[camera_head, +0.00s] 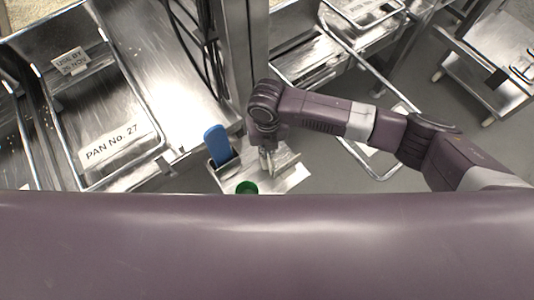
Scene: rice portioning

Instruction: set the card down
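A small white card reading "USE BY 25 NOV" (70,62) stands tilted in the steel bay at the upper left. My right gripper (267,165) points down over a small steel shelf (290,180), far to the right of both. Its fingers look close together, but they are small and partly hidden, so I cannot tell whether they hold anything. My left gripper is not in view.
A blue object (218,144) stands upright in a dark holder left of my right gripper. A green round object (246,187) is just below it. A steel post (242,50) with dark cables rises behind. A wheeled steel cart (490,65) stands at the upper right.

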